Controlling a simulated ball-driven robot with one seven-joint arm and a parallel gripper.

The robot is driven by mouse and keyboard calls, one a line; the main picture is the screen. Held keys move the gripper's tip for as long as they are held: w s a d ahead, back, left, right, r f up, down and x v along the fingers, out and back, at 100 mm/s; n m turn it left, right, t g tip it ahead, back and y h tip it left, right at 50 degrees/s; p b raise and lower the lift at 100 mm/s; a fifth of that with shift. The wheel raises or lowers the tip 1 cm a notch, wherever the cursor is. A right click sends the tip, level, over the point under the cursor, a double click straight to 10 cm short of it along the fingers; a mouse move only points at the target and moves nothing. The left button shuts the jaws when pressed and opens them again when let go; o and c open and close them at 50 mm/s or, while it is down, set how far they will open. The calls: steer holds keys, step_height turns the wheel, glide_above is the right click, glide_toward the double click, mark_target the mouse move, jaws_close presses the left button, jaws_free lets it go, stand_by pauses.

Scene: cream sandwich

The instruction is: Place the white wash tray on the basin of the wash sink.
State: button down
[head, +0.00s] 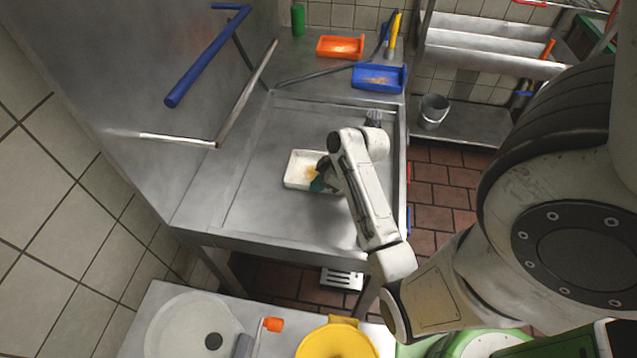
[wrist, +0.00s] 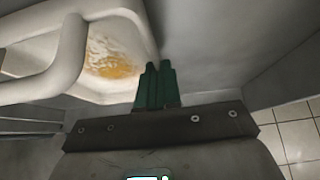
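The white wash tray (head: 303,168), with an orange-brown stain inside, is over the basin (head: 262,200) of the steel wash sink in the head view. I cannot tell whether it rests on the basin floor or hangs just above it. The tray (wrist: 98,91) fills the upper left of the wrist view. My gripper (head: 318,184) is at the tray's near right side. In the wrist view its green fingers (wrist: 157,82) are close together at the tray's wall and appear shut on it. The exact contact is partly hidden.
An orange tray (head: 340,47) and a blue tray (head: 378,78) lie on the sink's far ledge. A blue-handled pipe (head: 205,60) stands at the left wall. A yellow pan (head: 337,342) is on the near counter. The basin left of the tray is clear.

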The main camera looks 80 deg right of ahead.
steer(key=c, duration=1.3)
jaws_free()
steer(key=shift+c, duration=0.2)
steer(key=v, duration=1.2)
